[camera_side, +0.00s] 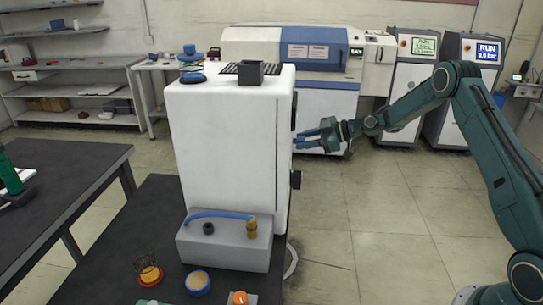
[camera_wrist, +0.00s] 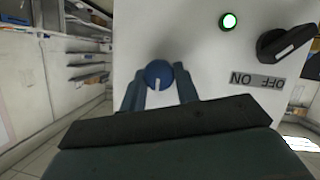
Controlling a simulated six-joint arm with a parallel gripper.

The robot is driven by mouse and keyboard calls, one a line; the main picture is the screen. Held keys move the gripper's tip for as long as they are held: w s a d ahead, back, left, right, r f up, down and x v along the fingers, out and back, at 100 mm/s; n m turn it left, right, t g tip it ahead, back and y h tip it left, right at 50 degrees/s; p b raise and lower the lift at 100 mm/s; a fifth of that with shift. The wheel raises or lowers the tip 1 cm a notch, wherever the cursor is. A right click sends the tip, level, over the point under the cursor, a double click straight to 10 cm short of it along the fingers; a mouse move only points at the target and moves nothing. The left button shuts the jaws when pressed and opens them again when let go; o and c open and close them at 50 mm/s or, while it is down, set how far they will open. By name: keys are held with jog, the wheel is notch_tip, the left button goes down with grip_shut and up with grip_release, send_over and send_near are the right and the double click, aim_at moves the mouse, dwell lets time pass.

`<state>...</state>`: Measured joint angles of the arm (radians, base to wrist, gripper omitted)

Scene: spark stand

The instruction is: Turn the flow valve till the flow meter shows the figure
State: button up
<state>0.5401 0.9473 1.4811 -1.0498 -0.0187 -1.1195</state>
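A round blue knob (camera_wrist: 158,75) with a white pointer mark sits on the white cabinet face in the wrist view. The mark points down in the picture. My gripper (camera_wrist: 160,84) has one finger on each side of the knob, very close to its rim; I cannot tell whether they press on it. In the side view my gripper (camera_side: 305,140) reaches left to the right face of the white cabinet (camera_side: 222,140). The knob is not clear there. No flow meter can be made out with certainty.
A black OFF/ON switch (camera_wrist: 287,43) and a lit green lamp (camera_wrist: 229,21) are right of the knob. A grey box with a blue hose (camera_side: 222,216) stands before the cabinet. Two machines behind have RUN screens, one (camera_side: 488,52) seemingly reading 3.6 bar. Floor right of the cabinet is clear.

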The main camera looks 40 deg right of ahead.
jog(key=shift+c, duration=1)
jog(key=shift+m, duration=0.3)
jog(key=shift+w+d+f+m+g+y, duration=0.1)
jog(key=shift+m+g+y, duration=0.5)
jog(key=shift+m, duration=0.5)
jog(key=shift+w+d+r+m+g+y, duration=0.1)
jog(key=shift+m+g+y, duration=0.45)
jog(key=shift+m, duration=0.55)
jog(key=shift+d+f+m+g+y, duration=0.1)
jog(key=shift+m+g+y, duration=0.35)
jog(key=shift+m+y, duration=0.5)
jog(key=o, duration=1)
